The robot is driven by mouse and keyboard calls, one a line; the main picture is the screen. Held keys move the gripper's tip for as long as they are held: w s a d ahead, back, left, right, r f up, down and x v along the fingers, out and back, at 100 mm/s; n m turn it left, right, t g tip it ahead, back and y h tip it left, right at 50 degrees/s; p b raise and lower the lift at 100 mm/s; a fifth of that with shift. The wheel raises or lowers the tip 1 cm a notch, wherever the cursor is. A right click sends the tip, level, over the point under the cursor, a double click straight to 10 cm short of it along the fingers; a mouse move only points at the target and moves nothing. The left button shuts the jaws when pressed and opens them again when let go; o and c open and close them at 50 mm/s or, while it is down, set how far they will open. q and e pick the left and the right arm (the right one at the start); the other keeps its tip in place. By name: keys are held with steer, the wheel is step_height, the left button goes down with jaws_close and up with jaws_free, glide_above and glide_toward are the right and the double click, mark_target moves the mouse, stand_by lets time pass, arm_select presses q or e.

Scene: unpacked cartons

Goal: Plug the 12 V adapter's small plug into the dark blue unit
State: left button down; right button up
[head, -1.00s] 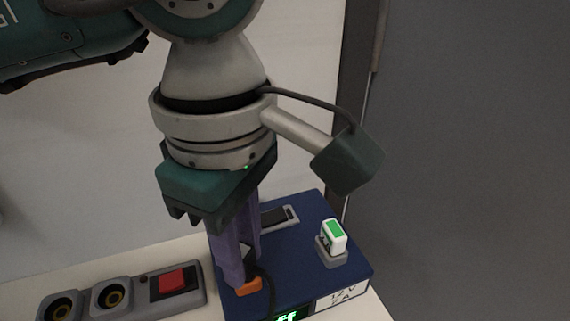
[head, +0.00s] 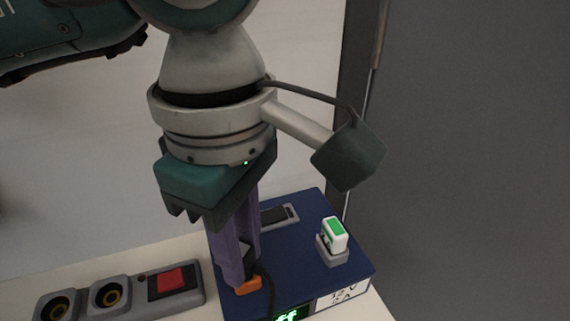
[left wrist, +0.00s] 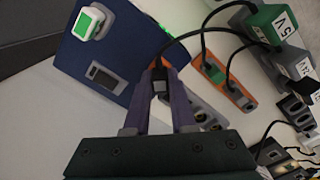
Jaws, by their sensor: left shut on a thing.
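The dark blue unit (head: 300,250) stands on the pale table. It also fills the upper left of the left wrist view (left wrist: 120,40). Its front label reads 12 V, and a partly cropped green display glows beside it. My left gripper (head: 240,278), with purple fingers, points down at the unit's left part. It is shut on a small black plug (left wrist: 160,86), whose black cable runs off to the right in the left wrist view. Orange shows at the fingertips. Whether the plug is seated in the unit is hidden. My right gripper is not in view.
A green-and-white piece (head: 334,236) stands up in a grey holder on the unit. A grey strip with round sockets and a red switch (head: 172,283) lies left.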

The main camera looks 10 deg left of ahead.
arm_select(q)
steer(key=shift+f, duration=0.3)
steer(key=c, duration=0.7)
jaws_free()
steer(key=shift+r, duration=0.1)
step_height(320, 180, up, 10)
steer(key=shift+f, duration=0.1)
